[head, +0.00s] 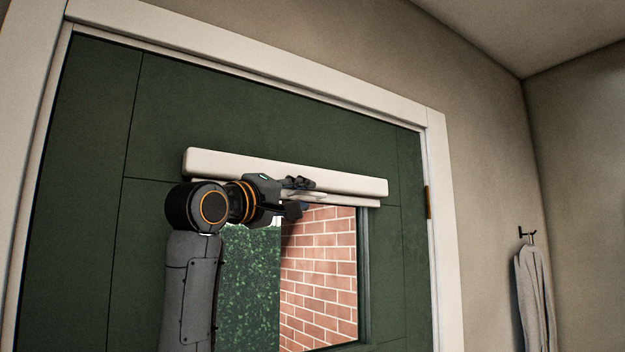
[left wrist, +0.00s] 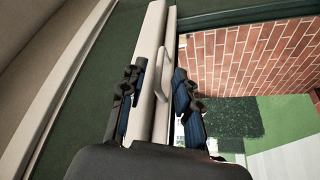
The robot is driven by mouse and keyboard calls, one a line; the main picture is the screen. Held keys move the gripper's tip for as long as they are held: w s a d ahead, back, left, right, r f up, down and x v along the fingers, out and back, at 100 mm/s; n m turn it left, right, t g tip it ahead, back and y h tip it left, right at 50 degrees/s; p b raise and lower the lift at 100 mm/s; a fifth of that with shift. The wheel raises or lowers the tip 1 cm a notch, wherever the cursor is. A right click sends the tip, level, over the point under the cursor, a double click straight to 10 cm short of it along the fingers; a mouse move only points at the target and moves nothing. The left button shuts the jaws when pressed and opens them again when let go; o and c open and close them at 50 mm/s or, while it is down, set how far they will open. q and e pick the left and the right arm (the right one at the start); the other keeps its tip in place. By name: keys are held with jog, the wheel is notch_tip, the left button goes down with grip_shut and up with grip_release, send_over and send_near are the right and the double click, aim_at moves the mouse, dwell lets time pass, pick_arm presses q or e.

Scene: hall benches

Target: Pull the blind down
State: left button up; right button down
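The blind (head: 345,183) is rolled up in a white case above the window of a dark green door. A thin pale bottom bar (head: 355,199) sits just under the case, and the window below is uncovered. My left gripper (head: 303,196) is at the bar, near the middle of the blind. In the left wrist view its two dark fingers (left wrist: 160,70) are apart, one on each side of a pale pull tab (left wrist: 163,78). I see no clear contact with the tab. My right gripper is in neither view.
The green door (head: 90,130) has a white frame (head: 250,60) around it. Through the window (head: 320,265) show a brick wall and a hedge. A grey cloth (head: 533,295) hangs from a hook on the wall at the right.

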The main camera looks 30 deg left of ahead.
aim_at(313, 194)
pick_arm(q)
jog(key=p+x, duration=0.1)
jog(key=x, duration=0.2)
jog(key=shift+w+r+p, duration=0.15)
jog(key=shift+w+p, duration=0.2)
jog(key=shift+w, duration=0.45)
jog(key=shift+s, duration=0.1)
jog(key=shift+c, duration=0.2)
grip_shut()
